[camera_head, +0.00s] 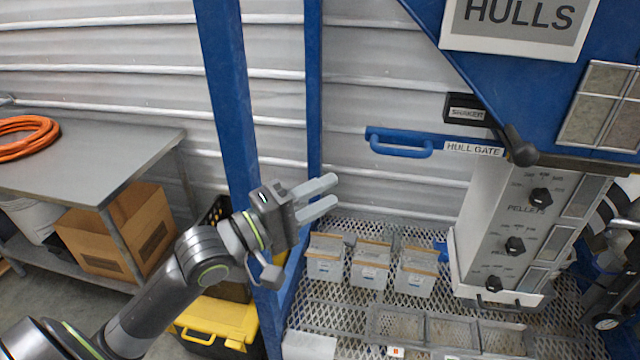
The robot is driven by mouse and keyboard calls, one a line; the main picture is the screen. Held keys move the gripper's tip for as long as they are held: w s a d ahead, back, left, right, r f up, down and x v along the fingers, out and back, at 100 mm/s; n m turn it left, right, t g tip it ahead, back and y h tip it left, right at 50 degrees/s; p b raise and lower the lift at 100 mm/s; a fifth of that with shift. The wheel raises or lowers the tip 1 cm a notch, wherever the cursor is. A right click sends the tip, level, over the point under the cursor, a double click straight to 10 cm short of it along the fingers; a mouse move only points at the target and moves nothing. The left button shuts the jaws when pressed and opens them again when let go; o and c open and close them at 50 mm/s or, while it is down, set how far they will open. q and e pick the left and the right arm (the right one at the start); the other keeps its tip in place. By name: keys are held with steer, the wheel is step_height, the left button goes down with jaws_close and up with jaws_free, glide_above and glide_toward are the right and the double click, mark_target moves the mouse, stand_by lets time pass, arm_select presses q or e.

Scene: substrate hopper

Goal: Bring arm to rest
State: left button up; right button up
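My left arm comes in from the lower left, and its gripper (326,196) is raised in front of the blue frame post. Its two pale grey fingers point right and are apart, with nothing between them. My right gripper is not seen.
The blue hopper (480,50) with its blue hull gate handle (400,146) and a chute panel with black knobs (515,245) fills the right. A steel table (90,150) with an orange hose (25,138) stands left. A yellow-lidded box (215,322) is below my arm.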

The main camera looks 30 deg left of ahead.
arm_select(q)
steer(key=shift+a+f, duration=0.1)
stand_by(0.5)
